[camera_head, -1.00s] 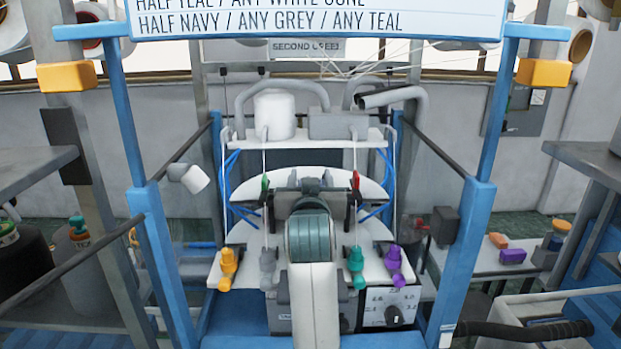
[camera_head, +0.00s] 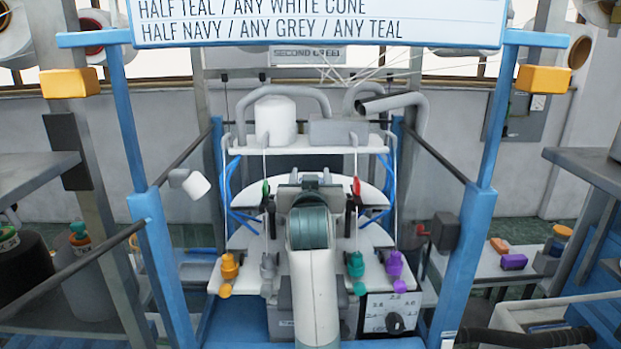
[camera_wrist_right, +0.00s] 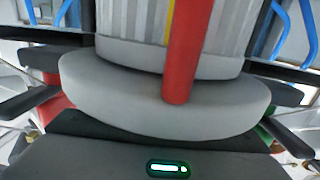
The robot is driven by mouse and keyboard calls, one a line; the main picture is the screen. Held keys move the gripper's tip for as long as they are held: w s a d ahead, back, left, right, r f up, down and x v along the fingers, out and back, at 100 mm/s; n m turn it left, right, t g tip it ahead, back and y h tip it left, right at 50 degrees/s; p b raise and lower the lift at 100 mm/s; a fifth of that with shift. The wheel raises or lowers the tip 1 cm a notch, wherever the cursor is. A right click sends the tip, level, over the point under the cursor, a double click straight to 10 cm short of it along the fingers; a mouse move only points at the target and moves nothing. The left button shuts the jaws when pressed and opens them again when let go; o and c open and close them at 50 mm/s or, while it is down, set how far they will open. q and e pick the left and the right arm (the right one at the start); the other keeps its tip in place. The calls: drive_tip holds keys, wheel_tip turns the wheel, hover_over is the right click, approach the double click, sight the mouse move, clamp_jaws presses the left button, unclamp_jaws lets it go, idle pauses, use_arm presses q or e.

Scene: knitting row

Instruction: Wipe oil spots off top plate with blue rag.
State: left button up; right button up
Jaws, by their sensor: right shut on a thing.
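My right arm comes up from the bottom middle in the head view. Its gripper (camera_head: 310,182) is over the pale round top plate (camera_head: 245,240) of the knitting machine. The wrist hides the fingertips and much of the plate's middle. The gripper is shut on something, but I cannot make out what. The right wrist view shows a grey rounded piece (camera_wrist_right: 120,98), a whitish ribbed body (camera_wrist_right: 135,25) and a red rod (camera_wrist_right: 183,60) close up. I see no blue rag and no oil spots. My left gripper is not in view.
Blue posts (camera_head: 160,260) stand on both sides of the machine. Yellow (camera_head: 228,265), grey, teal (camera_head: 356,264) and purple (camera_head: 394,263) knobbed pieces sit at the plate's front. A control box (camera_head: 390,312) is at front right.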

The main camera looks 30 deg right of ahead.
drive_tip(key=shift+s+f, duration=0.1)
drive_tip(key=shift+f, duration=0.1)
drive_tip(key=shift+v, duration=2)
drive_tip(key=shift+r, duration=0.1)
drive_tip(key=shift+d, duration=0.15)
drive_tip(key=shift+x, duration=2)
drive_tip(key=shift+a, duration=0.2)
drive_tip(key=shift+s+a, duration=0.2)
drive_tip(key=shift+s, duration=0.15)
drive_tip(key=shift+v, duration=1.55)
